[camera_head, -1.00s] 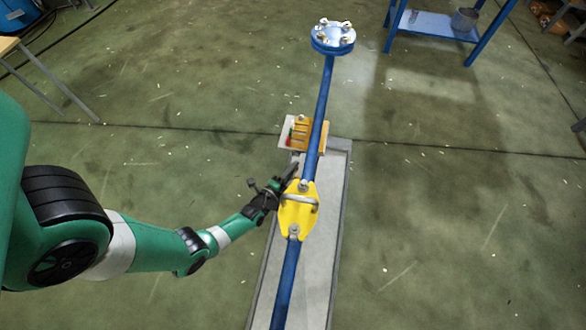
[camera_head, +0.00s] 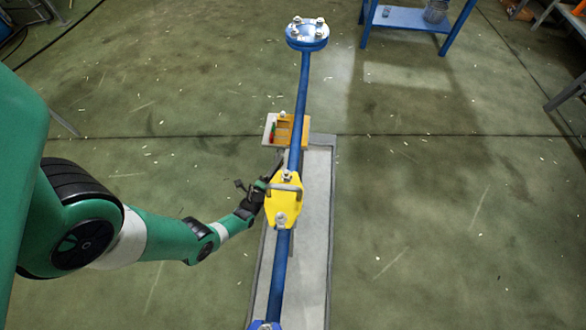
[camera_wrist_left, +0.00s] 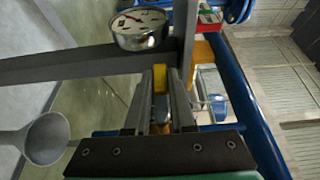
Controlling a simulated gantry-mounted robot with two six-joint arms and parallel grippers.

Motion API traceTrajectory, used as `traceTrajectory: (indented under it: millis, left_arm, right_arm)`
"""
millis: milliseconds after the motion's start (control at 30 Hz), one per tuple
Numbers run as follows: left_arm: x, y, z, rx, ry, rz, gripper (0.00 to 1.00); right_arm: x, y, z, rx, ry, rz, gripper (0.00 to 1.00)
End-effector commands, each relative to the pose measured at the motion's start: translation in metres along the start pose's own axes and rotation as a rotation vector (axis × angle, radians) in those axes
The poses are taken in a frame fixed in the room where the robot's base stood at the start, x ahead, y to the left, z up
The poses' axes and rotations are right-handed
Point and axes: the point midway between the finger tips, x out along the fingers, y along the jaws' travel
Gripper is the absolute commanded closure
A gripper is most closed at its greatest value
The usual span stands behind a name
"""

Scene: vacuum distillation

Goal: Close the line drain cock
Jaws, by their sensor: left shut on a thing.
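My left gripper (camera_head: 268,177) is beside the left edge of a yellow plate (camera_head: 284,203) on the blue pipe (camera_head: 301,105). The plate carries a grey bar handle (camera_head: 286,188) and bolts. In the left wrist view my gripper (camera_wrist_left: 160,85) has its two dark fingers closed on a narrow yellow piece (camera_wrist_left: 160,78), which looks like a cock handle. The cock body is mostly hidden behind the fingers, and I cannot tell its angle. My right gripper does not show.
A round dial gauge (camera_wrist_left: 139,27) sits close beyond the fingers, beside a grey bar (camera_wrist_left: 70,65). The pipe runs above a grey tray (camera_head: 316,230) up to a blue flange (camera_head: 307,33).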

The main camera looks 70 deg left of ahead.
Motion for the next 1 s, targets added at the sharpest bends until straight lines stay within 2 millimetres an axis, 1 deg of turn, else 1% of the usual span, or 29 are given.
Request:
traceTrajectory:
  millis: [67, 333, 367, 500, 533, 833, 933, 1000]
  left_arm:
    - [-0.002, 0.000, 0.006, 0.006, -0.010, -0.011, 1.00]
    - [-0.003, -0.001, 0.006, 0.008, -0.008, -0.019, 1.00]
    - [-0.003, -0.001, 0.006, 0.008, -0.008, -0.019, 0.75]
    - [-0.003, -0.001, 0.006, 0.008, -0.008, -0.019, 0.50]
    - [-0.003, -0.001, 0.006, 0.008, -0.009, -0.019, 0.47]
    - [-0.004, -0.001, 0.006, 0.007, -0.009, -0.017, 0.47]
    - [-0.014, -0.001, 0.006, 0.007, -0.009, -0.014, 0.47]
    - [-0.026, -0.002, 0.006, 0.007, -0.009, -0.013, 0.47]
  right_arm:
    - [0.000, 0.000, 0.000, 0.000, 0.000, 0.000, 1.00]
    - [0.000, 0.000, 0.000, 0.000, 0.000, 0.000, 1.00]
    - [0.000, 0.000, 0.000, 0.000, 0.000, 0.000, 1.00]
    - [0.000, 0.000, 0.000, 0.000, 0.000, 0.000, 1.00]
    - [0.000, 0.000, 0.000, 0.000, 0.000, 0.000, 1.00]
    - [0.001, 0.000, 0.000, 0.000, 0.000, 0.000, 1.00]
    - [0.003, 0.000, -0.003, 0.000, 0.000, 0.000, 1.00]
    - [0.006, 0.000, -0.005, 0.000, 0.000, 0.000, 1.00]
